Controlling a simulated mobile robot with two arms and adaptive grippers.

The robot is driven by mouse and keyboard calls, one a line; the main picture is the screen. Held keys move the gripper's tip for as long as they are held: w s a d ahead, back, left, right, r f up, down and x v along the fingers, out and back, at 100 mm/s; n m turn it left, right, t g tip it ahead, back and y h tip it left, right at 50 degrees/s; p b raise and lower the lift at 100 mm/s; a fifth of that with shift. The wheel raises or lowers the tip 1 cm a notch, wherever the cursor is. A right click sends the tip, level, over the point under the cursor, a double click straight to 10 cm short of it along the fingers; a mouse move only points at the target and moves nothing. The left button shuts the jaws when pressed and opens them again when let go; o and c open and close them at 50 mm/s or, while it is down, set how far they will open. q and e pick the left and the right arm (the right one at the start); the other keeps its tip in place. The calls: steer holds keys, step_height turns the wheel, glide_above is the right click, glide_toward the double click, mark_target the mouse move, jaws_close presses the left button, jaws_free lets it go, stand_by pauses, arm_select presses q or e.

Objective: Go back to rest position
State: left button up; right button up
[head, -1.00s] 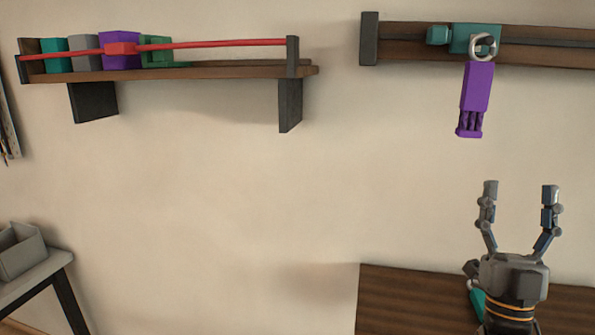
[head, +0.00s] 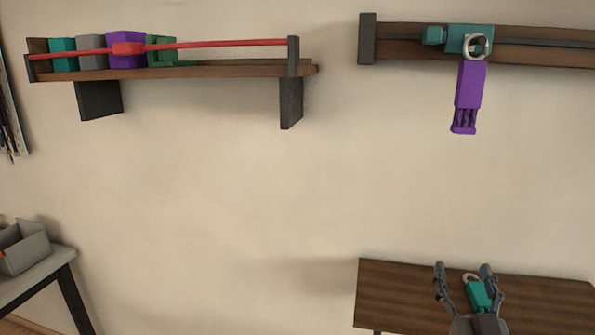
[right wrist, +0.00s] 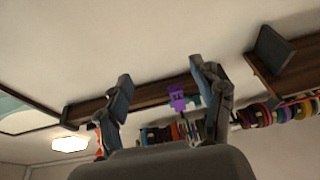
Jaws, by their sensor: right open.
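My right gripper (head: 463,270) is open and empty at the lower right of the head view, in front of the brown table. It also shows open in the right wrist view (right wrist: 160,85), pointing up toward the wall rail, with nothing between its fingers. A purple cord piece (head: 469,90) hangs from a metal ring (head: 475,46) at the teal block (head: 462,38) on the wall rail (head: 400,45). It is well above the gripper and apart from it. The purple piece also shows in the right wrist view (right wrist: 177,98). My left gripper is in neither view.
A teal item with a ring (head: 479,293) lies on the brown table (head: 390,290), behind my right gripper. A wall shelf (head: 220,71) with several coloured blocks and a red bar (head: 220,44) is at upper left. A grey bin (head: 24,250) stands at lower left. The wall between is clear.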

steer(key=s+a+f+n+g+y, duration=0.1)
steer(key=s+a+f+g+y, duration=0.15)
steer(key=f+g, duration=0.7)
steer(key=s+a+f+n+g+y, duration=0.1)
steer(key=s+a+f+g, duration=0.3)
steer(key=s+f, duration=0.8)
steer(key=s+a+f+n+g+y, duration=0.1)
steer(key=s+a+f+n+g, duration=0.3)
steer(key=s+f, duration=0.8)
step_height(320, 180, down, 25)
steer(key=s+d+m+g, duration=0.1)
steer(key=s+m+g, duration=0.1)
steer(key=s, duration=0.1)
steer(key=s+d+f+b, duration=0.1)
steer(key=s+d+f, duration=0.2)
steer(key=s+f, duration=1.3)
steer(key=shift+s+f+g+h, duration=0.15)
steer(key=shift+g+h, duration=0.2)
steer(key=shift+g, duration=0.1)
